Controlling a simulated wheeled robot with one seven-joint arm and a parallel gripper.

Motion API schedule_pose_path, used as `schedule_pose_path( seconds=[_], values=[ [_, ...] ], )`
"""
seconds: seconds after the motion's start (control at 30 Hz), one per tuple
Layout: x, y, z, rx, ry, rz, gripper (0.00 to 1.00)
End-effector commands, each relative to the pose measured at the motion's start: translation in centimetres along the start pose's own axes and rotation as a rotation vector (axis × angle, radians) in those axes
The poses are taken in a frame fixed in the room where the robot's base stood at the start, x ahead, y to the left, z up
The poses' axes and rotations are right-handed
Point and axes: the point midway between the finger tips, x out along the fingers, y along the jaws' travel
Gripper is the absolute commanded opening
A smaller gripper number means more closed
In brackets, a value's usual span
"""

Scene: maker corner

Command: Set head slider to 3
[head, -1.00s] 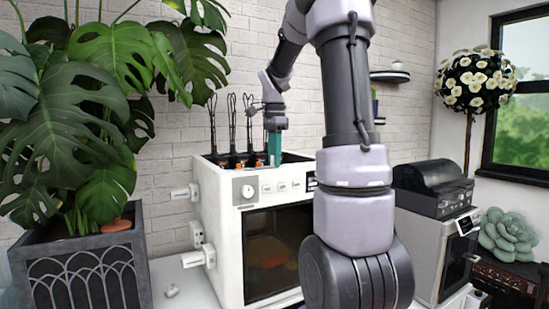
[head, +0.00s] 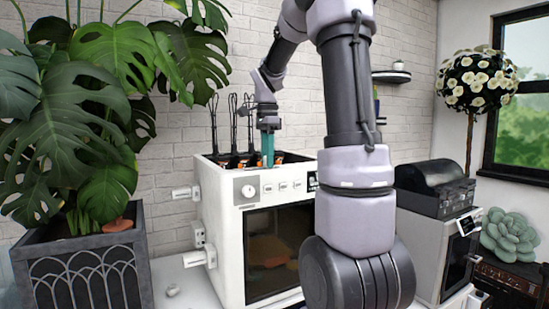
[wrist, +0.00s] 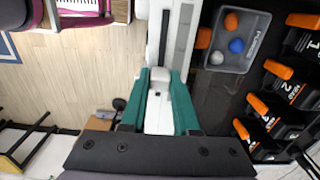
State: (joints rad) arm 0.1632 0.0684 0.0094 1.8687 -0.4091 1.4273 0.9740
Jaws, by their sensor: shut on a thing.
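A white machine (head: 226,235) with an open top stands in the middle of the head view. Tool heads with orange parts and black cables (head: 233,125) are inside it. In the wrist view the heads (wrist: 287,90) form a column at the right, with numbers 1 and 2 readable on two. My gripper (head: 267,150) points down at the machine's open top. In the wrist view its teal fingers are shut on a small white slider knob (wrist: 160,80), on a white rail (wrist: 182,45) with a dark slot. I cannot read the slider's setting.
A grey bin (wrist: 238,42) with blue and orange balls lies right of the rail. A potted plant (head: 85,245) stands left of the machine. A smaller appliance (head: 432,250) stands at the right, with a black unit (head: 432,188) on top.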

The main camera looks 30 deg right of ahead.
Motion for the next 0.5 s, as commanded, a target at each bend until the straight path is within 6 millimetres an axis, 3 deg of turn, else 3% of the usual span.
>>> schedule_pose_path(
  seconds=[0.23,0.27,0.33,0.5],
  values=[
    [-0.07,-0.03,0.18,0.001,0.001,-0.002,0.00],
    [-0.07,-0.03,0.18,0.001,0.001,-0.002,0.33],
    [-0.07,-0.03,0.18,0.001,0.001,-0.002,0.60],
    [-0.04,-0.02,0.18,0.001,0.001,-0.001,0.60]
  ],
)
